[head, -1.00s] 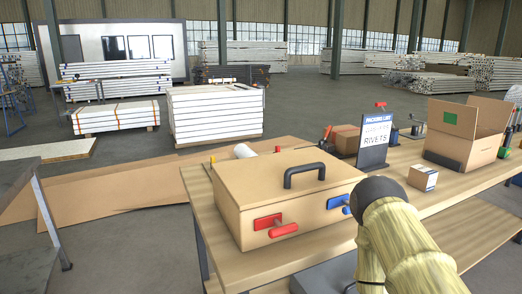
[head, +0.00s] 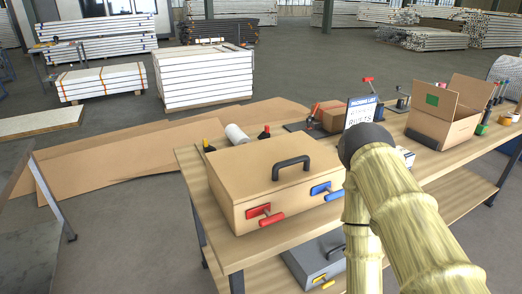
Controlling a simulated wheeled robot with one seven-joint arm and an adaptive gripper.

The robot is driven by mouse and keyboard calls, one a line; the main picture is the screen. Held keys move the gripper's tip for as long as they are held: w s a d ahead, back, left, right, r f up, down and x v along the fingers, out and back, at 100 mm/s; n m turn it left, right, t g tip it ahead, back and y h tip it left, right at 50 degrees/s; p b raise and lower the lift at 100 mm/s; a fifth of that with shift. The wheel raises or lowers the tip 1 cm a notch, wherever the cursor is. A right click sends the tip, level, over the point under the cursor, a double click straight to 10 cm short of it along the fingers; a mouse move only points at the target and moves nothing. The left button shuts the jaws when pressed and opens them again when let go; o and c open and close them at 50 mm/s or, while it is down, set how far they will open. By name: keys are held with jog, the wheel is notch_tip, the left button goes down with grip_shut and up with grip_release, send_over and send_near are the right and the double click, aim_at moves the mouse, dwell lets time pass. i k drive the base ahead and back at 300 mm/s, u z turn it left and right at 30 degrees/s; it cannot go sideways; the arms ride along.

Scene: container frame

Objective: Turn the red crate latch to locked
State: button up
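The tan crate (head: 235,185) stands closed on the wooden workbench, with a dark handle (head: 292,166) on its lid. On its front face, the red latch (head: 268,217) is at the left, with a red plate and a red bar that slopes slightly. A blue latch (head: 325,193) of the same kind is at the right of that face. My arm, with pale yellow ribbed links, rises from the bottom right in front of the bench, right of the crate. My gripper does not show, and nothing visible touches the red latch.
A grey case (head: 311,262) sits on the shelf below. A packing list sign (head: 361,112), an open cardboard box (head: 443,120) and bottles stand on the workbench (head: 217,228). Flat cardboard sheets (head: 110,160) lie left of it. Bench space before the crate is narrow.

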aim_at(265, 208)
jog(key=z, duration=1.15)
jog(key=k, duration=0.7)
jog(key=u, duration=0.75)
